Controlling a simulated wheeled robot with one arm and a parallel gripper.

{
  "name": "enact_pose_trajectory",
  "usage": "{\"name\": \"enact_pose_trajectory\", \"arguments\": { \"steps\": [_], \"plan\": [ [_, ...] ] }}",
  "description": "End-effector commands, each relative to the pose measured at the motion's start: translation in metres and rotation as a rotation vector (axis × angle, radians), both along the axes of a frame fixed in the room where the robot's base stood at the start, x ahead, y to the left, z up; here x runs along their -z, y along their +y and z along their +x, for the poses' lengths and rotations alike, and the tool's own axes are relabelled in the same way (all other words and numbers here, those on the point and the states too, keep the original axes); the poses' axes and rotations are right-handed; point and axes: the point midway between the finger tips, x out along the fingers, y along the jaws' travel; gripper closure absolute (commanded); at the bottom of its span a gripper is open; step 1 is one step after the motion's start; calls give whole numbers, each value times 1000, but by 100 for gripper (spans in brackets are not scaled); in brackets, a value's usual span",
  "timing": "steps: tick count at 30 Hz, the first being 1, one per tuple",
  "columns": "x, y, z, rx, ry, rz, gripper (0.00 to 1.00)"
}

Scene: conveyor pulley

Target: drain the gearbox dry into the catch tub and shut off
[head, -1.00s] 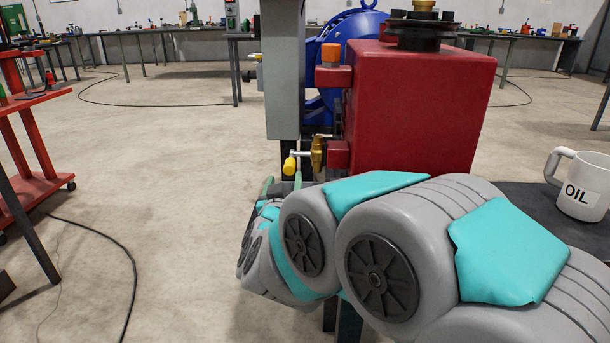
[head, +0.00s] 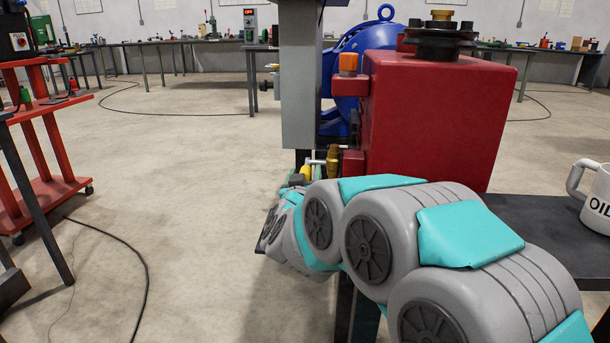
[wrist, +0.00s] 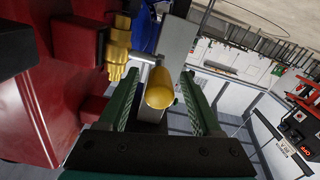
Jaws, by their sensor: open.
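The red gearbox (head: 440,120) stands at centre right in the head view. A brass drain valve (head: 333,160) sticks out of its lower left side. The valve's lever ends in a yellow grip (head: 305,172), which points left and is partly hidden by my arm. In the wrist view the brass valve (wrist: 118,50) is at upper left and the yellow grip (wrist: 160,88) lies between the two green fingers of my gripper (wrist: 160,78). The fingers are open, with a gap visible on both sides of the grip. No oil stream and no catch tub show.
A grey post (head: 298,80) stands just left of the gearbox, with a blue motor (head: 350,60) behind. A white OIL mug (head: 597,200) sits on the dark bench (head: 540,225) at right. A red cart (head: 50,180) is at left; open floor lies between.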

Motion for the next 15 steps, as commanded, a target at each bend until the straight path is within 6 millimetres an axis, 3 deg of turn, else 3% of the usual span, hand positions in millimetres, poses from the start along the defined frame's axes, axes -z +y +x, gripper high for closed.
{"name": "enact_pose_trajectory", "arguments": {
  "steps": [2,15],
  "plan": [
    [0,0,0,0,0,0,36],
    [-1,0,0,0,-1,1,85]
  ]
}}
